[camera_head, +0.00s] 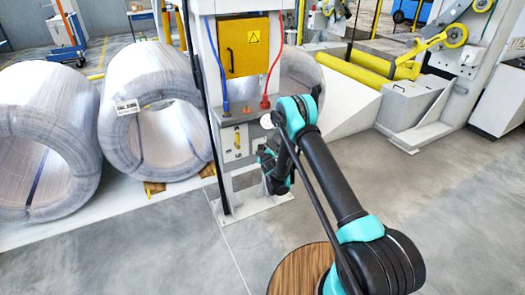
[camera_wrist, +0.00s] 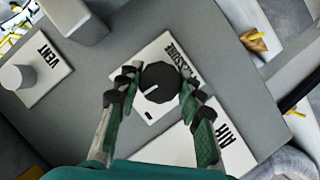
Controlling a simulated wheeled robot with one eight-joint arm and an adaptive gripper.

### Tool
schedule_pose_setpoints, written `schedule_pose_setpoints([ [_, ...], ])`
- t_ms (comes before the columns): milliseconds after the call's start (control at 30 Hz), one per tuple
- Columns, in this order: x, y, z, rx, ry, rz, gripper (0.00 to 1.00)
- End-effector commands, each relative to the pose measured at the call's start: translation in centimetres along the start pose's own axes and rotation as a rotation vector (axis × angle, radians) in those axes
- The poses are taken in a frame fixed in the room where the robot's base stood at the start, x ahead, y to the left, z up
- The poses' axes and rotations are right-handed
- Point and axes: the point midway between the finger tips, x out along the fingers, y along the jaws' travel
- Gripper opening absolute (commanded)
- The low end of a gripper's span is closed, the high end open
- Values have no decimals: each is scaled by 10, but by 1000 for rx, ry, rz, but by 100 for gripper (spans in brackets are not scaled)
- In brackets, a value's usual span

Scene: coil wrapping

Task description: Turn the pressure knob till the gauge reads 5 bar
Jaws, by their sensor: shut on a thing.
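The pressure knob (camera_wrist: 160,82) is black and faceted, on a white plate lettered PRESSURE (camera_wrist: 124,75) in the wrist view. My gripper (camera_wrist: 157,86) is shut on the knob, with one finger at each side of it. In the head view my gripper (camera_head: 268,160) is at the front of the grey control column (camera_head: 232,108), and my arm hides the knob there. A small white round face (camera_head: 267,121), perhaps the gauge, shows beside my arm. Its reading is too small to tell.
A plate lettered VENT (camera_wrist: 37,75) with a grey cylinder is left of the knob; a plate lettered AIR (camera_wrist: 230,150) is below right. Blue (camera_head: 222,75) and red (camera_head: 275,65) hoses run down the column. Large wrapped coils (camera_head: 150,110) stand left.

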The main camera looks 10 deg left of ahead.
Motion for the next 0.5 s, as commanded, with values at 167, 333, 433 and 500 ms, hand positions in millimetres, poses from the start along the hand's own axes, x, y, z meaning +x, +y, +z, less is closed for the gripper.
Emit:
schedule_pose_setpoints([
  [167, 0, 1, 0, 40, -2, -18, 8],
  [333, 0, 1, 0, 130, -4, -57, 8],
  [433, 0, 2, 1, 202, -8, -89, 8],
  [500, 0, 2, 0, 260, -10, -115, 8],
])
